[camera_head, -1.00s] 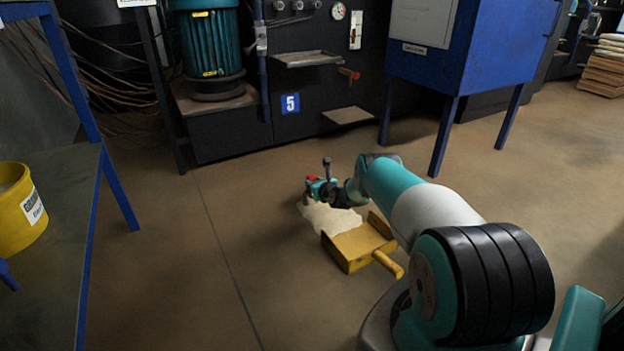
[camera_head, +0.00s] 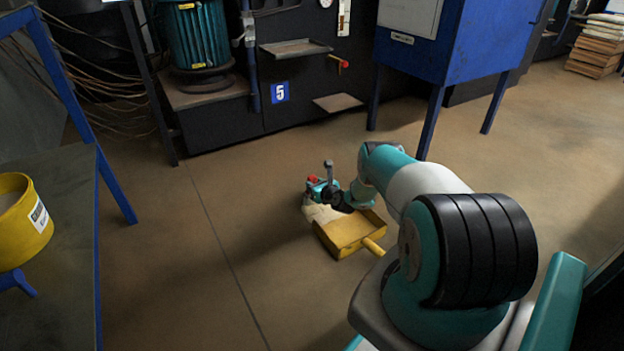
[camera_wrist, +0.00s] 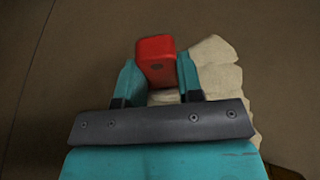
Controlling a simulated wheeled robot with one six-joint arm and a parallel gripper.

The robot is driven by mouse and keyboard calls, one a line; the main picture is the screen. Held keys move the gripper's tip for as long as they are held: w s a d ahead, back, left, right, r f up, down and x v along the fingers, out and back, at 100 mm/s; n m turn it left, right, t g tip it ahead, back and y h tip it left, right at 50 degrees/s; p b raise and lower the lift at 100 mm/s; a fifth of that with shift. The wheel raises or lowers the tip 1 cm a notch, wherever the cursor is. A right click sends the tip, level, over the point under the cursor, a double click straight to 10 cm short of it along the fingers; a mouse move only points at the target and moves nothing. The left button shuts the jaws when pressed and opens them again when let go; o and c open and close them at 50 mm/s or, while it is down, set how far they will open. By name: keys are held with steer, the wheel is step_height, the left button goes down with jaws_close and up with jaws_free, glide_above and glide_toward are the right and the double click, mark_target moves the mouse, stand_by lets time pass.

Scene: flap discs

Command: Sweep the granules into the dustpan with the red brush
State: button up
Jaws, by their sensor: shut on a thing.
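The red brush (camera_wrist: 156,58) is between the two fingers of my gripper (camera_wrist: 158,82) in the wrist view, and my gripper is shut on it. In the head view the brush (camera_head: 312,179) shows as a small red spot at my gripper (camera_head: 320,187), low over the floor. The pale granules (camera_head: 320,213) lie in a patch on the floor beside and below my gripper; they also show in the wrist view (camera_wrist: 218,80). The yellow dustpan (camera_head: 345,235) lies on the floor next to the granules, its handle toward me. The brush's bristles are hidden.
A yellow bucket (camera_head: 22,222) stands on a bench (camera_head: 60,190) at the left. A blue cabinet (camera_head: 455,50) on legs and dark machinery (camera_head: 290,95) stand at the back. The floor left of the granules is clear.

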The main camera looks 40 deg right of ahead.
steer(key=s+a+p, duration=0.2)
steer(key=s+p, duration=0.3)
steer(key=s, duration=0.4)
steer(key=shift+s, duration=0.4)
steer(key=shift+a+f, duration=0.1)
steer(key=shift+r+p, duration=2.1)
steer(key=shift+r, duration=0.45)
